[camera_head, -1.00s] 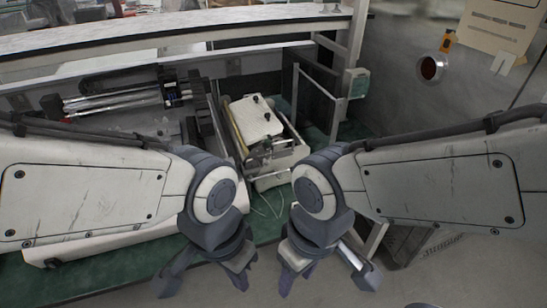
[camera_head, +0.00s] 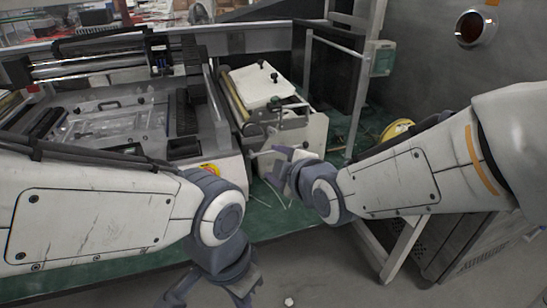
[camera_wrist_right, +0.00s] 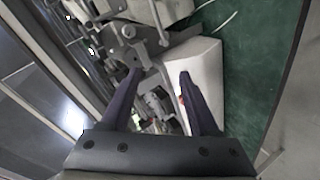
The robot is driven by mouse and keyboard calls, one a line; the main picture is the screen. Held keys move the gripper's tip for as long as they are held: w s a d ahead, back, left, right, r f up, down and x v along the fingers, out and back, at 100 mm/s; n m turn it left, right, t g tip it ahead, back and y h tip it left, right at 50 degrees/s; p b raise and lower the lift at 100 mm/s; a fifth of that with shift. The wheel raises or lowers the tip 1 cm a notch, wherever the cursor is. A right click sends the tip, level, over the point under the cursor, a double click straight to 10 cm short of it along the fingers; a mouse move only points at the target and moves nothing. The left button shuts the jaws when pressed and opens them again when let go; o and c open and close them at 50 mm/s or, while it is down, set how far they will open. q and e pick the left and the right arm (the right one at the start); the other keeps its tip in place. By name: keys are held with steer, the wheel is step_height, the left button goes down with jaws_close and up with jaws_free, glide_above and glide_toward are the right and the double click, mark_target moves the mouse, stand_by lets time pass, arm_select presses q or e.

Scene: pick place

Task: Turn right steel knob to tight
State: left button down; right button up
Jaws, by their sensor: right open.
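The small white machine (camera_head: 305,128) stands on the green bench, with metal brackets and levers on its front. My right gripper (camera_head: 278,166) is open in front of its lower front. In the right wrist view the open, empty fingers (camera_wrist_right: 160,80) point at the machine. A grey metal lever with a round hub (camera_wrist_right: 128,34) lies just beyond the left fingertip, apparently apart from it. I cannot tell for certain which part is the right steel knob. My left gripper (camera_head: 210,292) is open and empty, low at the front, away from the machine.
A larger flatbed machine (camera_head: 110,120) stands to the left. A metal frame post (camera_head: 307,75) and a grey-green box (camera_head: 381,58) are on the right. The green bench top (camera_head: 268,215) is bare in front, apart from thin pale strands.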

mark_target(273, 133)
arm_select(q)
step_height(273, 133, down, 6)
steer(key=b, duration=0.3)
arm_select(e)
steer(key=w+n+t, duration=0.1)
steer(key=w, duration=0.3)
steer(key=w+f+n+t, duration=0.1)
steer(key=w+t, duration=0.1)
steer(key=w, duration=0.3)
steer(key=w+f+n+t, duration=0.1)
steer(key=w+n+t, duration=0.1)
steer(key=w, duration=0.3)
steer(key=shift+w+a, duration=0.15)
arm_select(q)
steer(key=shift+f, duration=0.1)
arm_select(e)
jaws_close()
